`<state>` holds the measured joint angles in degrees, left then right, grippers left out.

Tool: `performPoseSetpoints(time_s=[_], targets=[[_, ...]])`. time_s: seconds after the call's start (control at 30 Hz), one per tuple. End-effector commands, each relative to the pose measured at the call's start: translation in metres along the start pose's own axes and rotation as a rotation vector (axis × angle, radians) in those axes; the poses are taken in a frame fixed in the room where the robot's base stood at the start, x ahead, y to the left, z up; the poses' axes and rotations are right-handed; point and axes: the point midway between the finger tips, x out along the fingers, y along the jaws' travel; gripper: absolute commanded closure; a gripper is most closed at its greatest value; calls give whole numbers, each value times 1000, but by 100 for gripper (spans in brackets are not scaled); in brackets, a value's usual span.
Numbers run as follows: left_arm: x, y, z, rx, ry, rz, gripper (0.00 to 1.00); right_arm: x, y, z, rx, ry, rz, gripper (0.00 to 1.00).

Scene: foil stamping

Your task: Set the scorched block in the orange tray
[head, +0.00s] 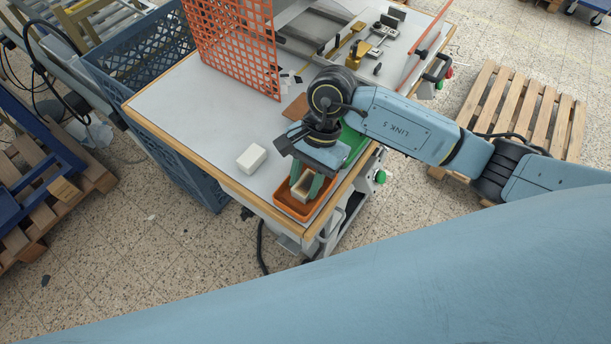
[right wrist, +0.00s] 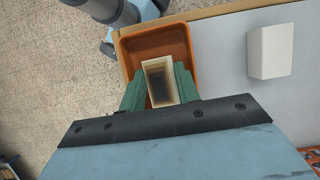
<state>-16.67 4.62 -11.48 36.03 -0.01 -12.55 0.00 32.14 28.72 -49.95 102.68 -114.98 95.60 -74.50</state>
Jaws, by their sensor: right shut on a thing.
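My right gripper (head: 306,188) has its green fingers shut on the scorched block (head: 302,190), a cream block with a dark brown patch on its face, which shows clearly in the right wrist view (right wrist: 159,82). The block is over or inside the orange tray (head: 291,210), within its outline. I cannot tell whether it touches the tray floor. In the right wrist view the orange tray (right wrist: 133,48) shows around the block's far end, and its near part is hidden by the gripper. My left gripper is not in view.
A plain white block (head: 251,157) lies on the grey table left of the tray. A green tray (head: 354,143) sits behind my right gripper, partly hidden. An orange mesh guard (head: 235,40) stands farther back. A blue crate (head: 150,60) is beside the table. The table's left part is clear.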

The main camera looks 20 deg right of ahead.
Motion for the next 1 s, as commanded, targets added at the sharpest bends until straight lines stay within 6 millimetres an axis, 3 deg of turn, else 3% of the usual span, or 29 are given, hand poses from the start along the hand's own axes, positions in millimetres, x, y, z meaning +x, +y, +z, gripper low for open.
performPoseSetpoints(time_s=[0.2, 0.23, 0.3, 0.67, 0.77, 1.0], targets=[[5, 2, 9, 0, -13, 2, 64, 3, 0, -2, 0, 0, -1, 91], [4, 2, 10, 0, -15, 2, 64, 3, 0, -1, 0, 0, 0, 65], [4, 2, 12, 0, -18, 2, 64, 2, 0, -1, 0, -1, 0, 59], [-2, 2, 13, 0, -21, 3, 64, -2, 0, 1, 1, -1, 1, 59], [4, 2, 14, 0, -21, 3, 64, -14, -1, -1, -1, 3, -4, 59], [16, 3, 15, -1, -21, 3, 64, -66, -1, -2, 0, 5, -5, 59]])
